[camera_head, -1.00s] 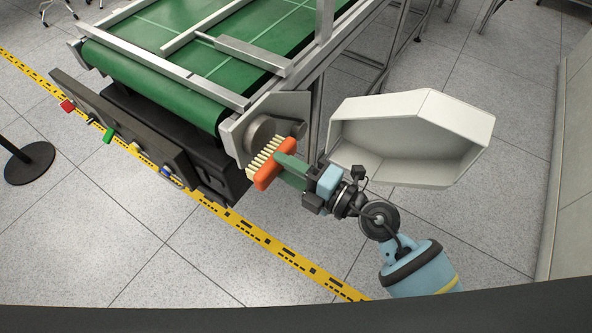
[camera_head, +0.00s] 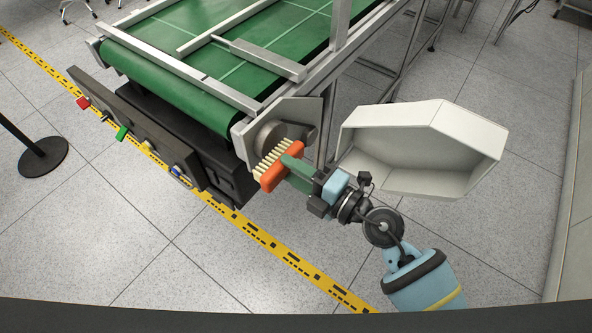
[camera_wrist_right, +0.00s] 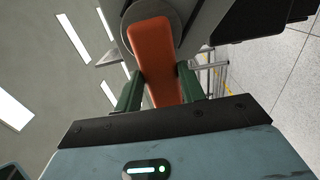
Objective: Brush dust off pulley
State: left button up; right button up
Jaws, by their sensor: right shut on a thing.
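The pulley (camera_head: 268,136) is a grey disc on the end plate of the conveyor. It also shows in part behind the brush in the right wrist view (camera_wrist_right: 178,14). The brush (camera_head: 281,167) has an orange body and pale bristles that face the pulley. The bristles are at the pulley's lower face; I cannot tell whether they touch it. My right gripper (camera_head: 292,170) is shut on the brush, and its green fingers hold the orange handle (camera_wrist_right: 157,62) from both sides in the right wrist view. My left gripper is not in view. Dust on the pulley is too small to make out.
The conveyor (camera_head: 190,95) has a green belt and metal rails. A control panel (camera_head: 135,130) with coloured buttons runs along its near side. A white open bin (camera_head: 425,140) stands right of the brush. Yellow tape (camera_head: 265,240) crosses the floor. A black post base (camera_head: 43,157) is at left.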

aim_at(299, 157)
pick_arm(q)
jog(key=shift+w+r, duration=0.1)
pick_arm(e)
jog(key=shift+w+a, duration=0.25)
jog(key=shift+a, duration=0.1)
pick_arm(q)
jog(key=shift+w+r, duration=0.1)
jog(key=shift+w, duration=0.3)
pick_arm(e)
jog(key=shift+w+a, duration=0.15)
jog(key=shift+a, duration=0.05)
jog(key=shift+w, duration=0.1)
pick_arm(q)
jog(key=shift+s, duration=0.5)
pick_arm(e)
jog(key=shift+w+d, duration=1.1)
jog(key=shift+w, duration=0.2)
